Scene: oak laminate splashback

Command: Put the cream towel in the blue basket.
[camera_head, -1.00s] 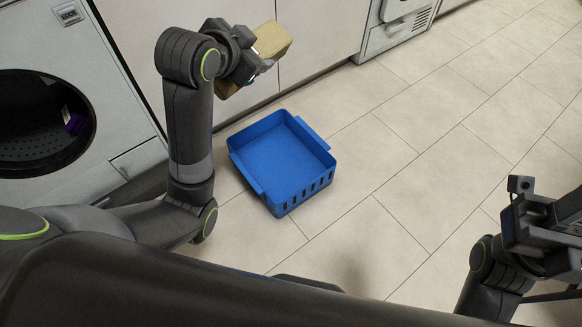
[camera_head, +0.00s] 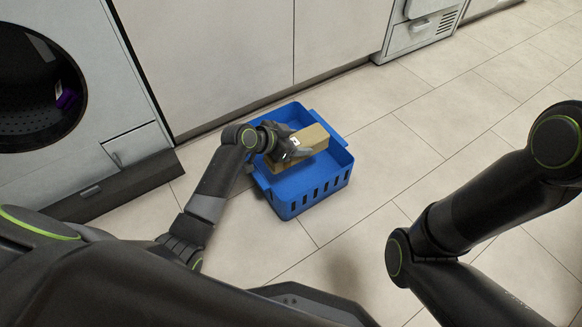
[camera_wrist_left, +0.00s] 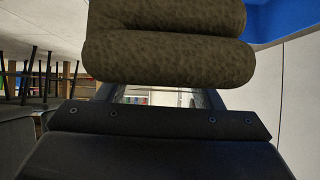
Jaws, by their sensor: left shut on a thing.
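The cream towel (camera_head: 308,146), a folded tan-looking bundle, is held by my left gripper (camera_head: 288,147) over the blue basket (camera_head: 318,194). The towel appears within the basket's outline in the head view. I cannot tell whether it touches the basket floor. The basket stands upright on the floor, and the arm and towel hide part of its inside. In the left wrist view the towel (camera_wrist_left: 168,48) fills the top middle, with blue of the basket (camera_wrist_left: 275,22) at the upper right. The fingertips are largely hidden by the towel. My right gripper is out of view.
A front-loading machine (camera_head: 80,150) with a round dark opening stands at the left. Pale cabinet fronts (camera_head: 220,60) run behind the basket. The tiled floor (camera_head: 440,130) to the right of the basket is clear. My right arm crosses the right side.

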